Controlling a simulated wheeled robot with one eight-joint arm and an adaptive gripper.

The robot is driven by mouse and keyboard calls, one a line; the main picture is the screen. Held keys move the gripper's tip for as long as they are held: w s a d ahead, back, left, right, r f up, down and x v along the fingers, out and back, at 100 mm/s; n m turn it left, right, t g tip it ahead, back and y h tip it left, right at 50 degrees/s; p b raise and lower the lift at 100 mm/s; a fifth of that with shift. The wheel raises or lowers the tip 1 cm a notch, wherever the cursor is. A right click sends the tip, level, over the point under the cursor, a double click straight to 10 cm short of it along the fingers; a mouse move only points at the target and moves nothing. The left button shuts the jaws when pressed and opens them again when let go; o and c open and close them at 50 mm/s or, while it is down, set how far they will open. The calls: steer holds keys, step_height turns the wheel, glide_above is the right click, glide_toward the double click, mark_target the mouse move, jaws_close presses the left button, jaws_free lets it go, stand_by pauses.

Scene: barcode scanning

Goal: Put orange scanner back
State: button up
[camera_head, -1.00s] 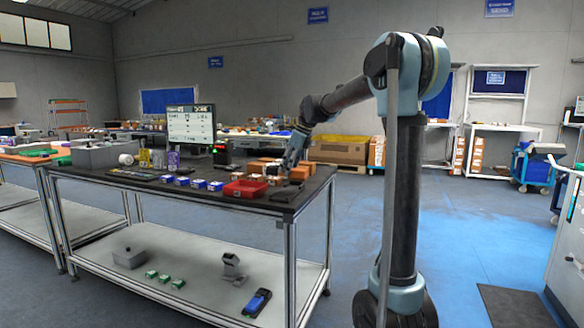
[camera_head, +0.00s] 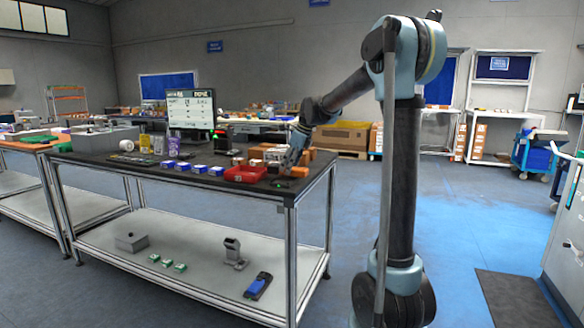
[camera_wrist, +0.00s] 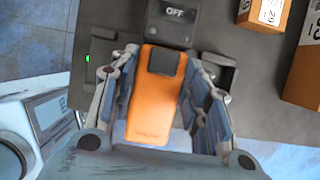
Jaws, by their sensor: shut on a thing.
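The orange scanner (camera_wrist: 153,108) shows in the wrist view as an orange body with a dark end. It lies between the two fingers of my gripper (camera_wrist: 160,90), which are shut on its sides. A dark holder (camera_wrist: 172,22) marked OFF is just beyond the scanner's dark end, with a small green light to its left. Whether the scanner touches the holder I cannot tell.
A red tray (camera_head: 245,174) stands just left of my gripper. Orange-brown boxes (camera_wrist: 262,14) stand close by on the right in the wrist view. Small blue boxes (camera_head: 200,169) line the table's front, and a monitor (camera_head: 190,110) stands at the back.

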steer(key=shift+f, duration=0.45)
stand_by(0.4)
steer(key=o, duration=1.4)
